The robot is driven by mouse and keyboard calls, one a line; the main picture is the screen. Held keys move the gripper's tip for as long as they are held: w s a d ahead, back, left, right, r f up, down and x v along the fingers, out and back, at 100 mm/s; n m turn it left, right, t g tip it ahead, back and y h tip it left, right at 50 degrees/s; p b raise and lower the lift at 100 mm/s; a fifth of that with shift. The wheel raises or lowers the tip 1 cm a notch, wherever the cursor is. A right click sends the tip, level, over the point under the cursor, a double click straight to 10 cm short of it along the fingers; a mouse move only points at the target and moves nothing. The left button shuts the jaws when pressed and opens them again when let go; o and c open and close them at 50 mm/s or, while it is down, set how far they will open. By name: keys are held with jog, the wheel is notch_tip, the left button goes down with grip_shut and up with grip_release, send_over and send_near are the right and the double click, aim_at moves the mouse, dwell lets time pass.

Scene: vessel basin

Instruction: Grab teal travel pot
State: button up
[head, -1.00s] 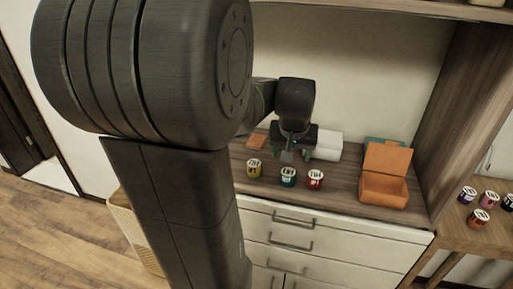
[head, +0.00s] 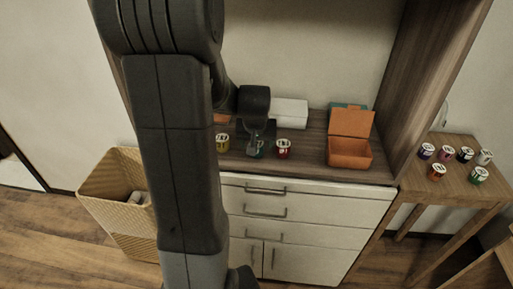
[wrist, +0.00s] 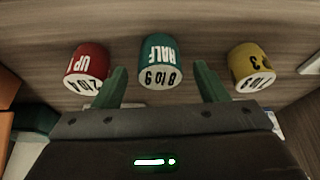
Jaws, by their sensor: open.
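A red pot (wrist: 87,62) and a yellow pot (wrist: 250,62) stand close on either side of the teal one. An open orange box (head: 349,152) and a white box (head: 289,113) are on the counter. Several pots stand on a side table (head: 455,182) at the right.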

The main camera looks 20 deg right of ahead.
jog(key=shift+x, duration=1.2)
jog(key=c, duration=1.1)
jog(key=shift+o, duration=0.2)
jog(key=shift+r, duration=0.1)
